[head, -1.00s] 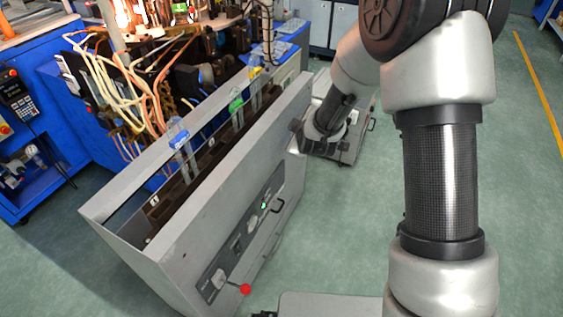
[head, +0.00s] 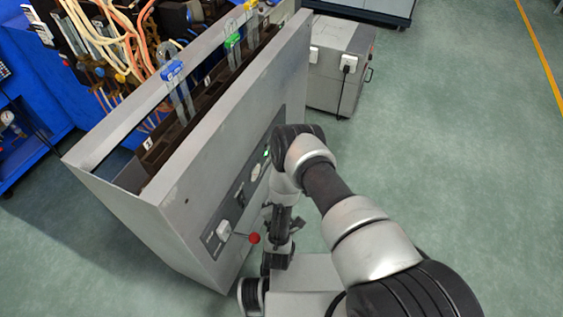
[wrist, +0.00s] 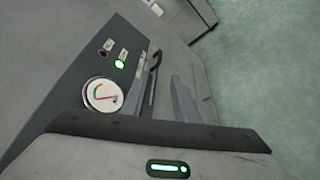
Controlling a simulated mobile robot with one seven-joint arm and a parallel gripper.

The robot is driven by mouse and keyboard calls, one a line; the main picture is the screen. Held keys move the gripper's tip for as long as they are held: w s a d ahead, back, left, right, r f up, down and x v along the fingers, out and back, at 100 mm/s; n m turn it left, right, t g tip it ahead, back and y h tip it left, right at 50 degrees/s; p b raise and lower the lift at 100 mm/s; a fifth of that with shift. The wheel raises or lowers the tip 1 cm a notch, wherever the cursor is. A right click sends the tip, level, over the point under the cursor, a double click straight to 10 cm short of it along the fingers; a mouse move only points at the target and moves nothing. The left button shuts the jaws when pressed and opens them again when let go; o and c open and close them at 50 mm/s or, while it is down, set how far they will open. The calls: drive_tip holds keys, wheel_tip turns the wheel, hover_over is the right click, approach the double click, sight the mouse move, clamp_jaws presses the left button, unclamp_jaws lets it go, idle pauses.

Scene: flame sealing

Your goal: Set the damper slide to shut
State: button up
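A grey cabinet (head: 190,195) has a dark control panel (head: 237,192) on its right face. A red ball (head: 254,238) on a thin rod sticks out beside a white fitting (head: 223,228) at the panel's near end. I cannot tell for certain which part is the damper slide. My gripper (head: 281,222) points down in front of the panel, to the right of the red ball and apparently apart from it. Its fingertips are not clear. The wrist view shows the panel's far part with a round gauge (wrist: 103,95) and a green light (wrist: 120,64); the red ball is out of view there.
Clear tubes with blue (head: 172,70), green (head: 232,40) and yellow tops stand in the cabinet's open top. A smaller grey box (head: 340,62) stands behind it. A dark handle (wrist: 155,61) sticks out from the panel. The floor to the right is free.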

drive_tip(key=b+x, duration=0.4)
drive_tip(key=x, duration=1.2)
drive_tip(key=shift+w+b, duration=0.3)
drive_tip(key=shift+w, duration=0.05)
clamp_jaws()
drive_tip(key=shift+s, duration=0.1)
